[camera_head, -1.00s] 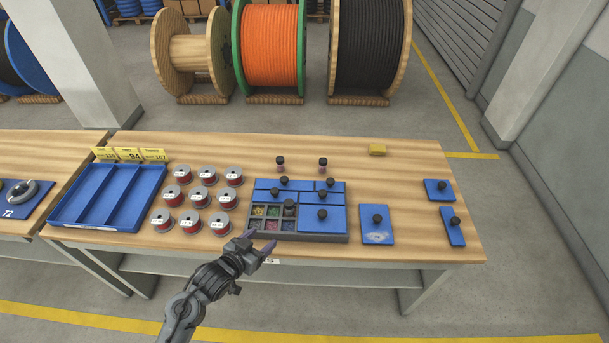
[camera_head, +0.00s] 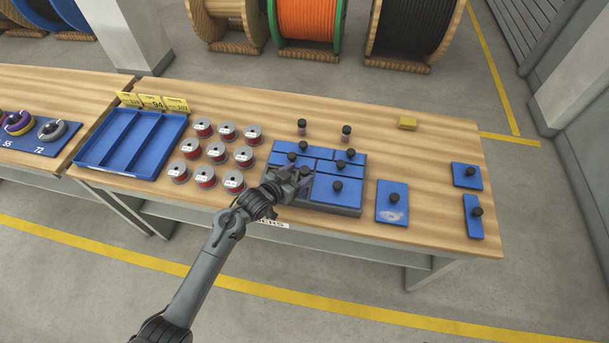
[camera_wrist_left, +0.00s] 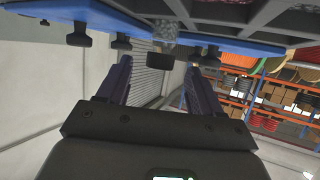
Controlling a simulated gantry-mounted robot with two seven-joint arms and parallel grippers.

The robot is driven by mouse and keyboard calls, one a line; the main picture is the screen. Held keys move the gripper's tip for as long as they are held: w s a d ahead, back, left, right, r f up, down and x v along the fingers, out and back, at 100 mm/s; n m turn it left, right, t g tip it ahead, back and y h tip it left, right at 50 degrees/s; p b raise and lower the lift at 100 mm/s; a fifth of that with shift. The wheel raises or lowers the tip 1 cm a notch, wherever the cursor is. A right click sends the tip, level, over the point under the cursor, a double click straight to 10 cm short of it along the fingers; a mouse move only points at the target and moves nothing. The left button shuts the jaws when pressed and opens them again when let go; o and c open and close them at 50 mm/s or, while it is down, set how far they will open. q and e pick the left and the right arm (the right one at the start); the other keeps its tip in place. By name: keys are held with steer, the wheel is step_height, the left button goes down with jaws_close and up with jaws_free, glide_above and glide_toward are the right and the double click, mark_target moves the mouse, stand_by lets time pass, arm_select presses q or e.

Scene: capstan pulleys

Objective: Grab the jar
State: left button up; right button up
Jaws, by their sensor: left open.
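In the left wrist view, which looks upside down, a small clear jar with a black lid (camera_wrist_left: 160,61) stands out of the grey sorting case (camera_wrist_left: 215,12). My left gripper (camera_head: 296,177) is open over the front left of the case (camera_head: 322,208) in the head view. Its fingers (camera_wrist_left: 158,72) lie either side of the jar's lid, with gaps, not clasping it. In the head view the gripper mostly hides this jar and the open compartments. Two other black-capped jars, a left one (camera_head: 302,128) and a right one (camera_head: 346,134), stand behind the case. My right gripper is not in view.
Blue lids with black knobs (camera_head: 335,189) cover much of the case. Loose blue lids (camera_head: 391,205) lie to its right. Several wire spools (camera_head: 244,156) and a blue tray (camera_head: 130,140) stand left. A yellow block (camera_head: 407,123) lies at the back right.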

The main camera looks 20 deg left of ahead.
mark_target(302, 172)
arm_select(q)
steer(key=shift+x, duration=2.2)
steer(key=shift+s, duration=0.1)
steer(key=shift+c, duration=0.4)
steer(key=c, duration=1)
